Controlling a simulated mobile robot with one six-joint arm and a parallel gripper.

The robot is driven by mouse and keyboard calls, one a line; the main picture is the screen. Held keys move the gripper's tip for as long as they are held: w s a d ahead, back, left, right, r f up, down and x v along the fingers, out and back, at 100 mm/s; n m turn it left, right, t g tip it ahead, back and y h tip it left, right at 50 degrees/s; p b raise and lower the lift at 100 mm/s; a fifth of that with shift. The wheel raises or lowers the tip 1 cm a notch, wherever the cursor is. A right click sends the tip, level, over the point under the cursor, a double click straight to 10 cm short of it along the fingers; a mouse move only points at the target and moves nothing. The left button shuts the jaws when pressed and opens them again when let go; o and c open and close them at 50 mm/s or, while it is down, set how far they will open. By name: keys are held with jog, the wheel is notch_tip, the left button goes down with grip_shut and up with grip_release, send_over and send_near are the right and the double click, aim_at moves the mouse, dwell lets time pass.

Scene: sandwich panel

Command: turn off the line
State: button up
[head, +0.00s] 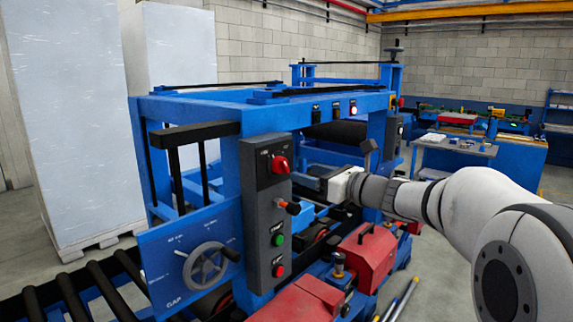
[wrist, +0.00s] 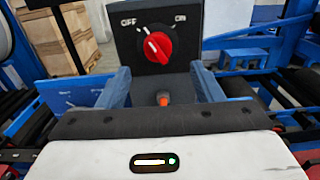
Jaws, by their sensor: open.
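The grey control box (head: 265,215) stands on the front post of the blue machine. Its red rotary knob (head: 280,165) is near the top; in the wrist view the knob (wrist: 158,47) sits between the OFF and ON labels, its white mark leaning to the upper left, on the OFF side. Below are an orange-tipped lever (head: 293,208), a green button (head: 278,239) and a red button (head: 278,271). My gripper (head: 309,178) is open, right of the box and apart from the knob. In the wrist view its fingers (wrist: 162,84) are spread below the knob, the orange tip showing between them.
A handwheel (head: 207,265) on a blue gauge plate is left of the box. Red housings (head: 367,256) and rollers lie below my arm. Tall pale panel stacks (head: 75,120) stand at the left. A blue workbench (head: 452,155) is at the back right.

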aim_at(287, 168)
jog(key=p+x, duration=0.1)
jog(key=x, duration=0.6)
jog(key=shift+a+p, duration=0.2)
jog(key=shift+p, duration=0.2)
jog(key=shift+c, duration=0.2)
